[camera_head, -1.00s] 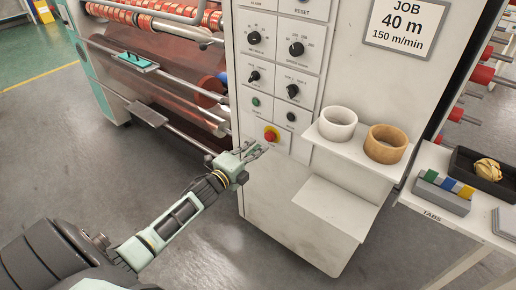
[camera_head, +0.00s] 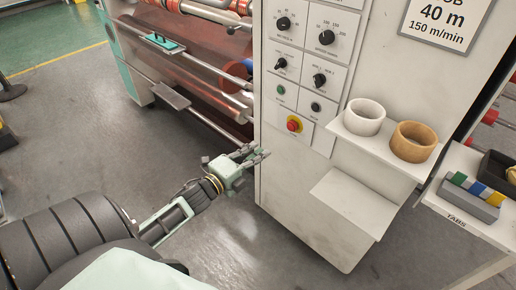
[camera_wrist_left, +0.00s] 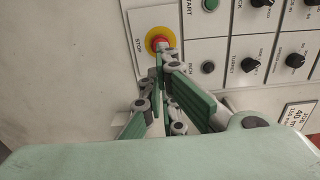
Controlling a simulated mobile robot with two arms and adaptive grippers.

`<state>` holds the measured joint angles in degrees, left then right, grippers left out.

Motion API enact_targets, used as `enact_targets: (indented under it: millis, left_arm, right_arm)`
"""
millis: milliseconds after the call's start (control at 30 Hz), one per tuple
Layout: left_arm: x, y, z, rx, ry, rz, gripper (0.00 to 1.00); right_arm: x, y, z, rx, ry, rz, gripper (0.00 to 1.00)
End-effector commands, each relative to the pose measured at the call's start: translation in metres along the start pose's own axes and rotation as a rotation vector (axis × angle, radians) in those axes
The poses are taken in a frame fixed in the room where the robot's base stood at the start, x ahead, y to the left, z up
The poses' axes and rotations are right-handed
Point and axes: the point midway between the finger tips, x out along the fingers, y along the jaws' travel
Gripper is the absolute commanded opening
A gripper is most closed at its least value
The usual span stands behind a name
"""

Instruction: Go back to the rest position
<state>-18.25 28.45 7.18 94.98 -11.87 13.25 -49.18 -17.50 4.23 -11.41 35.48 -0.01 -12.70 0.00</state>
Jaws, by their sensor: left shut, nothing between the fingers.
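My left gripper (camera_head: 252,156) is shut and empty. It hangs in front of the lower left of the white control cabinet (camera_head: 285,190), apart from it as far as I can tell. The red stop button (camera_head: 293,124) on its yellow ring sits up and to the right of the fingertips. In the left wrist view the green and grey fingers (camera_wrist_left: 168,95) cross the view, and the stop button (camera_wrist_left: 158,41) shows just beyond their tips. My right gripper is not in view.
A shelf on the cabinet holds a white ring (camera_head: 364,117) and a brown ring (camera_head: 413,141); an empty lower shelf (camera_head: 346,203) juts out below. A side table (camera_head: 470,222) with coloured tabs stands at right. The machine's rollers (camera_head: 205,70) are behind.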

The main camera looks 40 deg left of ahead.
Motion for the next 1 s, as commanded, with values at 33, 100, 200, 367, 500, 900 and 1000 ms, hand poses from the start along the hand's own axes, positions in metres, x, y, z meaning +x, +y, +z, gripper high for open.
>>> enact_targets:
  millis: [33, 100, 200, 367, 500, 900, 1000]
  left_arm:
    - [0.0, 0.0, 0.0, 0.0, 0.0, 0.0, 0.0]
    - [0.0, 0.0, 0.0, 0.0, 0.0, 0.0, 0.0]
    - [0.0, 0.0, 0.0, 0.0, 0.0, 0.0, 0.0]
    - [-0.001, 0.009, 0.001, -0.018, -0.008, 0.016, 0.0]
    - [-0.012, 0.062, 0.006, -0.135, -0.062, 0.115, 0.0]
    - [-0.144, 0.326, -0.038, -0.717, -0.421, 0.624, 0.0]
    - [-0.195, 0.377, -0.065, -0.836, -0.531, 0.747, 0.0]
  right_arm:
    - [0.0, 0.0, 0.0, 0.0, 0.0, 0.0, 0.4]
    - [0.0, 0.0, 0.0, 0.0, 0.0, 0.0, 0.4]
    - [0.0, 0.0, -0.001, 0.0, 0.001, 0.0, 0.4]
    - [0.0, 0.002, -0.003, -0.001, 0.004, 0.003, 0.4]
    - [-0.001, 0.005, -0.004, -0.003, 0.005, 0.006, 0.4]
    - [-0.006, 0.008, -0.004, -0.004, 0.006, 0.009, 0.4]
    - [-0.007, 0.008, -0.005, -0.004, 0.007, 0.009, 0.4]
